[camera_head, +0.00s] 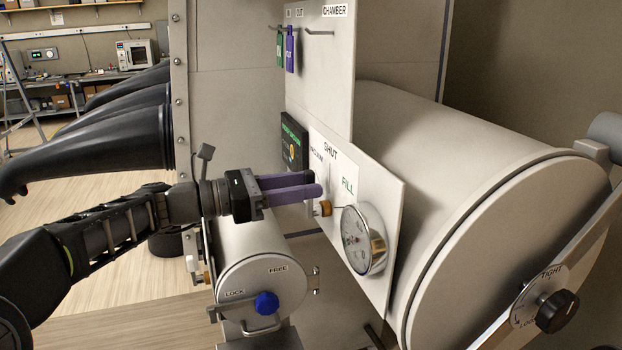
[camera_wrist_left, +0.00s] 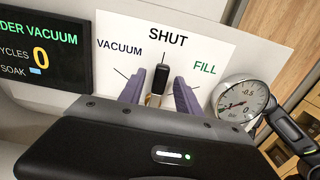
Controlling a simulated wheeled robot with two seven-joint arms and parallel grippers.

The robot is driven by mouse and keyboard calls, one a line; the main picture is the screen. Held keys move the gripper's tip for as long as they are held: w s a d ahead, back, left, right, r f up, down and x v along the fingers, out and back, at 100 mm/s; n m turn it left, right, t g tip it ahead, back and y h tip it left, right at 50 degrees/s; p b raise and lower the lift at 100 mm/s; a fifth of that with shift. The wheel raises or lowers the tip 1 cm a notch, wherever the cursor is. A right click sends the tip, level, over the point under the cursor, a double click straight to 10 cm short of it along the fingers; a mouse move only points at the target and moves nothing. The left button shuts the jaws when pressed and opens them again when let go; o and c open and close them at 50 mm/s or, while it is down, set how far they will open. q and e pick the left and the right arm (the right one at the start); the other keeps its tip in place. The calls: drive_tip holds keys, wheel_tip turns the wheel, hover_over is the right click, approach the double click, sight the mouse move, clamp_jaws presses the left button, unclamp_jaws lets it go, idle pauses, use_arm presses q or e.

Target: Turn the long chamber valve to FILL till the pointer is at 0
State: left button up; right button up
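The long chamber valve has a black handle (camera_wrist_left: 161,76) on a brass stem, in front of a white plate marked VACUUM, SHUT and FILL. The handle points up towards SHUT. In the head view its brass part (camera_head: 325,208) shows below my fingers; the rest is mostly hidden. My left gripper (camera_head: 320,184) is at the valve, its purple fingers (camera_wrist_left: 160,96) on either side of the handle with gaps visible, so it is open around it. The round gauge (camera_head: 363,239) also shows in the wrist view (camera_wrist_left: 243,100); its needle lies on the left, away from 0.
A dark display (camera_wrist_left: 41,51) reads UNDER VACUUM, cycles 0. The long chamber (camera_head: 450,170) with a TIGHT/LOOSE knob (camera_head: 557,311) fills the right. A small chamber (camera_head: 262,287) with a blue knob (camera_head: 267,303) is below my gripper. Black gloves (camera_head: 110,140) stick out at left.

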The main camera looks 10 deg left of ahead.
use_arm(q)
drive_tip(key=shift+x, duration=0.95)
drive_tip(key=shift+c, duration=0.3)
clamp_jaws()
idle(0.4)
